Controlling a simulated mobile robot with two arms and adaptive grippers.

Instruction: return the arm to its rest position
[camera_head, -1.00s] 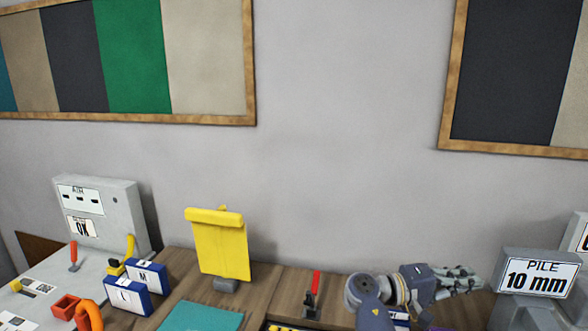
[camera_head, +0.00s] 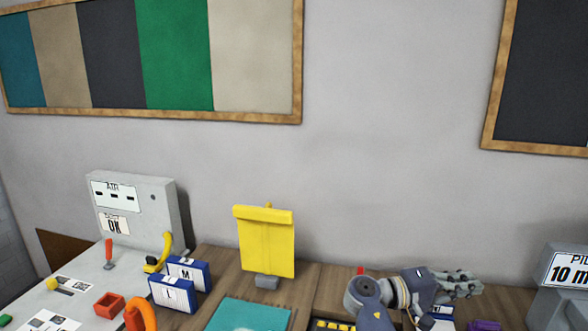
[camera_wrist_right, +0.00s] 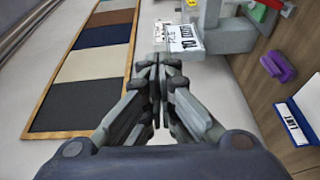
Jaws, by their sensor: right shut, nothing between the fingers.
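My right arm comes up from the bottom right of the head view. Its gripper (camera_head: 462,282) points to the right, above the back part of the wooden bench. In the right wrist view the right gripper (camera_wrist_right: 157,78) has its fingers together, with nothing between them. Its fingertips point toward a grey block with a "PILE" label (camera_wrist_right: 184,38), apart from it. The same grey block (camera_head: 552,300) is at the right edge of the head view. My left gripper is not in view.
A yellow board (camera_head: 266,245) stands on the bench (camera_head: 325,285), left of my arm. A teal mat (camera_head: 245,315) lies before it. Blue boxes marked M and L (camera_head: 172,295) and a grey air panel (camera_head: 135,215) are further left. A purple piece (camera_wrist_right: 278,66) lies near the gripper.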

